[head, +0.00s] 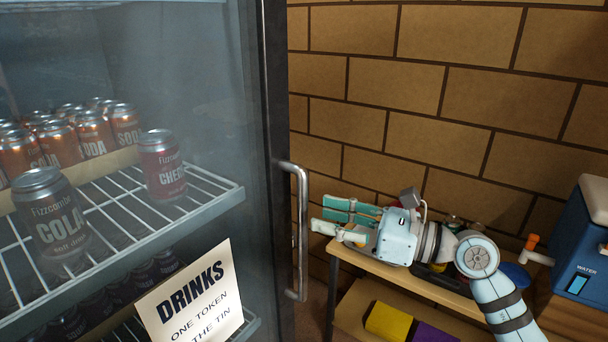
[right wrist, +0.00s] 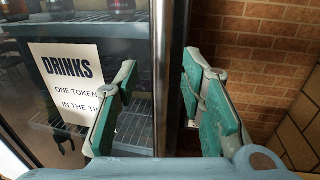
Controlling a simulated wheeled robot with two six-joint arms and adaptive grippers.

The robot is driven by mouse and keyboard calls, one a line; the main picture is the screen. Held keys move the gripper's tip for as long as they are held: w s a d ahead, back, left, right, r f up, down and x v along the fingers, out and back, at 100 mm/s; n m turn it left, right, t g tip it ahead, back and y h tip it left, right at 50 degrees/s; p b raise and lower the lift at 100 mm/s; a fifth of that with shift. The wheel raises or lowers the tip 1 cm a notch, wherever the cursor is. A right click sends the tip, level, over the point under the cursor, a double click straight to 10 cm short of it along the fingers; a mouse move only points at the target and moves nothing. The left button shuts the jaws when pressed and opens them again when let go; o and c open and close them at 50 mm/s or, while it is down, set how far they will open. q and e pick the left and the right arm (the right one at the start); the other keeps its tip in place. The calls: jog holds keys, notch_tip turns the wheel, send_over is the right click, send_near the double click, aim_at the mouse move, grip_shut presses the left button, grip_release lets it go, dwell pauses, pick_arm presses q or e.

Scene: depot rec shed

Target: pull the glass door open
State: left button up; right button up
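The glass door (head: 215,60) of a drinks cooler fills the left of the head view and looks shut. Its dark frame carries a vertical metal bar handle (head: 301,230). My right gripper (head: 326,218) is just right of the handle in the head view, fingers pointing left towards it. In the right wrist view my right gripper (right wrist: 160,95) is open, its green-padded fingers wide apart. A vertical dark and shiny edge shows between them; I cannot tell handle from frame there. No contact with the handle is visible. My left gripper is not in view.
A paper drinks sign (head: 195,305) is on the glass, with cans on wire shelves (head: 120,205) behind it. A wooden bench (head: 385,275) stands below my right arm. A blue water cooler (head: 580,240) is at the far right. A brick wall (head: 450,90) closes the back.

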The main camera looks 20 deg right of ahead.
aim_at(303, 210)
jog(key=p+x, duration=0.1)
jog(key=x, duration=0.5)
jog(key=shift+w+d+f, duration=0.1)
jog(key=shift+f, duration=0.05)
jog(key=shift+d, duration=0.1)
grip_shut()
